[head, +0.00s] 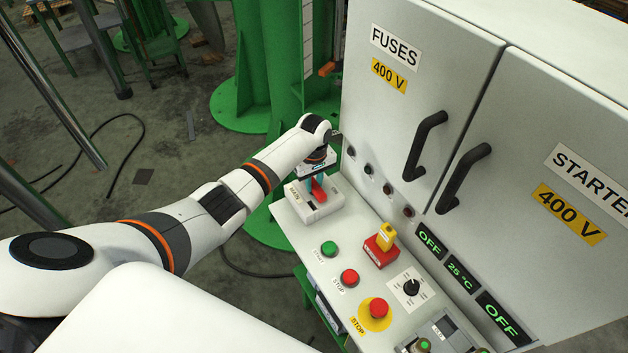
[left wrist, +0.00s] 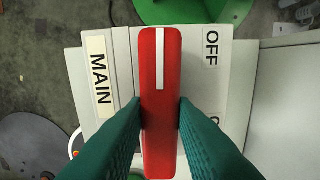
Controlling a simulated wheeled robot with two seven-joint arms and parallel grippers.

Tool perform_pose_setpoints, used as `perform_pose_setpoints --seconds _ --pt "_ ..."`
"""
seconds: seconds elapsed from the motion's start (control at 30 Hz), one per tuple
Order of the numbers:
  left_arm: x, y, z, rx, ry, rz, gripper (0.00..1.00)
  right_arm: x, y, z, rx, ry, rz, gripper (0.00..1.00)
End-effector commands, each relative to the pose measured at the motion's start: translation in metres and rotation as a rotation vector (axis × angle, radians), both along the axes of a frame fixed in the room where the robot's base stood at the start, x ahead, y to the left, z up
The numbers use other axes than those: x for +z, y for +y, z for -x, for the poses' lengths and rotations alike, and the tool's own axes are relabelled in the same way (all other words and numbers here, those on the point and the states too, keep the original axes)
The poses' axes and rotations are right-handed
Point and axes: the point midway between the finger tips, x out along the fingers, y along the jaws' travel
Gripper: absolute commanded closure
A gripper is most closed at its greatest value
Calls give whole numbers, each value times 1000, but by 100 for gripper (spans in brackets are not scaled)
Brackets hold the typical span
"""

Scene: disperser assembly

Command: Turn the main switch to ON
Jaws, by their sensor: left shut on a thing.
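The main switch is a grey box (head: 324,206) with a red handle (head: 318,188) at the far left end of the panel. In the left wrist view the red handle (left wrist: 161,75) has a white stripe that points up the picture, with the OFF label (left wrist: 212,48) to its right. The MAIN label (left wrist: 100,75) is at the left. A second label below OFF is mostly hidden. My left gripper (left wrist: 160,115) has its green fingers on both sides of the handle and is shut on it. My right gripper is not in view.
A grey cabinet (head: 415,75) with black door handles stands behind the panel. Along the panel are a green button (head: 329,248), a red stop button (head: 349,277), a red and yellow switch (head: 381,248), a black knob (head: 411,287) and a yellow-ringed stop button (head: 377,308).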

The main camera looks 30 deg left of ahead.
Motion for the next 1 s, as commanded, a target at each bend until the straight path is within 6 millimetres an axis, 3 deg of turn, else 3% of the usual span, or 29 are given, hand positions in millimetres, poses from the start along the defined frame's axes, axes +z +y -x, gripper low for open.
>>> perform_pose_setpoints --seconds 0.27,1.0 --pt "3 0 0 -174 1 2 99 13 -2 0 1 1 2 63" --pt "1 0 0 -872 2 0 99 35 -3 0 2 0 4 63"
